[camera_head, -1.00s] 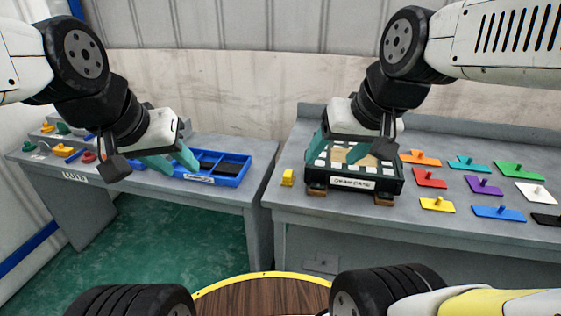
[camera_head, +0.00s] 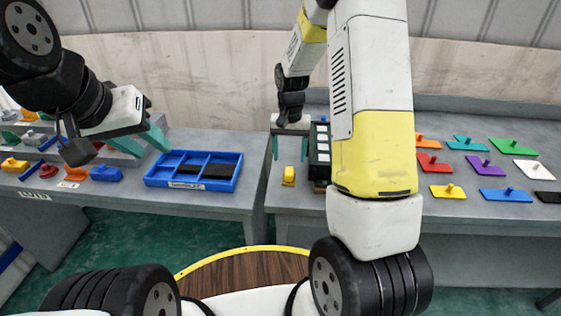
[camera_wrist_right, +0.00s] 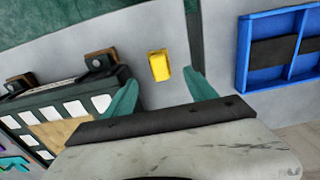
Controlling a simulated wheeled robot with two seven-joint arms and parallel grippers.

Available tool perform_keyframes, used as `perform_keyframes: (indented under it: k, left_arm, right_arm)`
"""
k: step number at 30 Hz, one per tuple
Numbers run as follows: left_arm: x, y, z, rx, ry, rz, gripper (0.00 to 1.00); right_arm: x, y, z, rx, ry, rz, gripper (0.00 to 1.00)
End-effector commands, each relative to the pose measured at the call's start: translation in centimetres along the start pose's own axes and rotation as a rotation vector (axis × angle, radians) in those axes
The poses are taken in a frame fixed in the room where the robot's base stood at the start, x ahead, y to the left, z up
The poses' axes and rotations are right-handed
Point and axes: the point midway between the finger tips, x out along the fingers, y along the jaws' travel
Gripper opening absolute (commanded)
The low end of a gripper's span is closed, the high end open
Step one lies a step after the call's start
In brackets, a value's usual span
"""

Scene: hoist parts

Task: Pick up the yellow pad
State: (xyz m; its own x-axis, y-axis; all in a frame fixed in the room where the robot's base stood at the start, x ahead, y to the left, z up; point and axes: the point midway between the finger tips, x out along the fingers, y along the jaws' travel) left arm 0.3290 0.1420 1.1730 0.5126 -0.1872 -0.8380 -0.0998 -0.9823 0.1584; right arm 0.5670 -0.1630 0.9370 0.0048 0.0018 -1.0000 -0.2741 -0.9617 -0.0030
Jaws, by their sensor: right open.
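A small yellow pad (camera_head: 289,176) stands on the right bench near its left edge, beside the dark case. It also shows in the right wrist view (camera_wrist_right: 159,66), ahead of the gap between the fingers. My right gripper (camera_head: 289,150) is open and empty above and behind the pad, its teal fingers (camera_wrist_right: 160,80) spread to either side in the wrist view. I see no contact. My left gripper (camera_head: 155,151) is open and empty near the left bench's blue tray.
The dark case (camera_wrist_right: 68,115) with white squares is close beside the pad, partly hidden by my right arm in the head view. A blue divided tray (camera_head: 194,155) lies on the left bench across a gap. Coloured plates with knobs, including a yellow one (camera_head: 447,192), lie to the right.

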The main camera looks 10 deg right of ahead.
Motion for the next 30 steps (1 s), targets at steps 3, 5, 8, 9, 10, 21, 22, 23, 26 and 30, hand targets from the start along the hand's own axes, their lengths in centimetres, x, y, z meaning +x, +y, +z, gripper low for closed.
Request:
perform_keyframes:
  k: [3, 5, 8, 9, 10, 21, 22, 23, 26, 30]
  left_arm:
    - [0.0, 0.0, 0.0, 0.0, 0.0, 0.0, 0.36]
    - [0.0, 0.0, 0.0, 0.0, 0.0, 0.0, 0.36]
    - [0.0, 0.0, 0.0, 0.0, 0.0, 0.0, 0.36]
    - [0.0, 0.0, 0.0, 0.0, 0.0, 0.0, 0.36]
    - [0.0, 0.0, 0.0, 0.0, 0.0, 0.0, 0.36]
    - [0.0, 0.0, 0.0, 0.0, 0.0, 0.0, 0.36]
    - [0.0, 0.0, 0.0, 0.0, 0.0, 0.0, 0.36]
    - [0.0, 0.0, 0.0, 0.0, 0.0, 0.0, 0.36]
    - [0.0, 0.0, 0.0, 0.0, 0.0, 0.0, 0.36]
    - [0.0, 0.0, 0.0, 0.0, 0.0, 0.0, 0.36]
  right_arm:
    - [1.4, 0.0, -0.1, 0.003, -0.008, 0.005, 0.65]
    - [2.1, 0.0, -0.1, 0.004, -0.007, 0.005, 0.65]
    - [3.2, 0.1, -0.1, 0.004, -0.007, 0.005, 0.65]
    - [3.6, 0.0, -0.1, 0.004, -0.006, 0.004, 0.65]
    - [4.0, 0.0, -0.1, 0.003, -0.007, 0.004, 0.65]
    - [8.1, 0.1, -0.3, 0.003, -0.004, 0.003, 0.65]
    - [8.1, 0.1, -0.3, 0.002, -0.004, 0.003, 0.65]
    - [8.1, 0.1, -0.3, 0.002, -0.004, 0.003, 0.65]
    - [8.1, 0.1, -0.3, 0.002, -0.004, 0.003, 0.65]
    - [8.1, 0.1, -0.3, 0.002, -0.004, 0.003, 0.44]
